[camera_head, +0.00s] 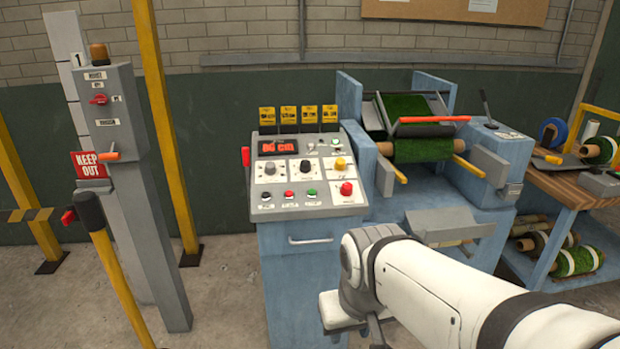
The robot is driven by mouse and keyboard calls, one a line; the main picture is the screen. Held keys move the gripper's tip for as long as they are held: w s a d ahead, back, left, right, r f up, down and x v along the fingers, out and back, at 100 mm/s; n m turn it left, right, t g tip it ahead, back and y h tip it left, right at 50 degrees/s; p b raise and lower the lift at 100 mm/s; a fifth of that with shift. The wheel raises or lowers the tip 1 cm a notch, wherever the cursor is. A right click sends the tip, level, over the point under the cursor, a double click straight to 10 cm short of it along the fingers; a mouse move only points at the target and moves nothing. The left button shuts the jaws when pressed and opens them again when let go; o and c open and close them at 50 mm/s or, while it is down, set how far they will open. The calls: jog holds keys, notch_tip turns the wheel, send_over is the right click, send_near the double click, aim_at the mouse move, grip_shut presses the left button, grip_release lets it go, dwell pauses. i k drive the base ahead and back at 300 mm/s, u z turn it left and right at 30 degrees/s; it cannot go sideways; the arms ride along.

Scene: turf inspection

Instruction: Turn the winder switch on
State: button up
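A grey control box (108,105) stands on a post at the left. On it is a red rotary switch (99,99) between small labels; the label above it looks like "WINDER" but is too small to read surely. The red handle lies roughly level; I cannot tell its setting. An orange lever (108,156) sits lower on the post, under another label. My white arm reaches in from the lower right, in front of the blue machine and well right of the box.
A console (305,172) with knobs, buttons and a red display stands in the middle. A blue machine (420,200) with green turf is right of it. A yellow post (165,130), a red "KEEP OUT" sign (89,164) and a black-topped yellow post (115,270) stand near the box.

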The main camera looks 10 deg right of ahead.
aim_at(346, 189)
jog(key=u, duration=0.2)
jog(key=i, duration=1.2)
jog(key=z, duration=0.45)
